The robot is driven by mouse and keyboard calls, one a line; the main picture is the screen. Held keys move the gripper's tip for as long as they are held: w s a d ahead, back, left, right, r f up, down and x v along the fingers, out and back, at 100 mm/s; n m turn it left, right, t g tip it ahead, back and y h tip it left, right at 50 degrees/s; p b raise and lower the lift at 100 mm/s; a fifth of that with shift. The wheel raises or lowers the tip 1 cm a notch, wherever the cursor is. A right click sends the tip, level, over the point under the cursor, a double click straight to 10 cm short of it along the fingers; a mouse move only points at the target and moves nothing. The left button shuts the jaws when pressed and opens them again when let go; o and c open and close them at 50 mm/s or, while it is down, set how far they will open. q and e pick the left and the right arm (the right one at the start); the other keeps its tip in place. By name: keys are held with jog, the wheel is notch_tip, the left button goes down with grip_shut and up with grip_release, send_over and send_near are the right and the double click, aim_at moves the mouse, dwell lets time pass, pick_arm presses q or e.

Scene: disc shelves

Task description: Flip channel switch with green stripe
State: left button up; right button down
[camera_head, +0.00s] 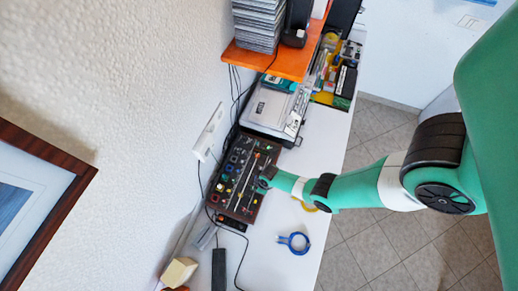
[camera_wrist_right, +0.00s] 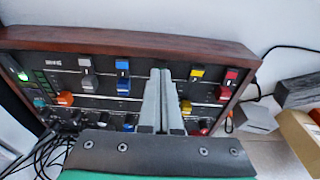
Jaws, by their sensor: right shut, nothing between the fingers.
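A dark wood-framed panel (camera_head: 240,178) with rows of small coloured parts lies on the white desk against the wall. In the right wrist view, its upper row shows a grey switch (camera_wrist_right: 86,66), a blue switch (camera_wrist_right: 123,68), a yellow switch (camera_wrist_right: 197,74) and a red switch (camera_wrist_right: 230,77). My right gripper (camera_wrist_right: 160,74) is shut and empty over the middle of the panel, between the blue and yellow switches. Its fingers hide what lies behind them. I cannot make out a green stripe on any switch. My left gripper is not in view.
A silver case (camera_head: 270,112) stands beside the panel, beneath an orange shelf (camera_head: 275,60). Loose black cables run beside the panel. A grey block (camera_wrist_right: 296,91) and a beige block (camera_wrist_right: 302,134) lie to its right. A blue ring (camera_head: 294,243) lies on the desk, with free room around it.

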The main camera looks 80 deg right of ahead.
jog(key=shift+f+b, duration=0.45)
jog(key=shift+f, duration=0.05)
notch_tip(320, 180, up, 7)
jog(key=p, duration=0.7)
dwell(0.3)
dwell(0.3)
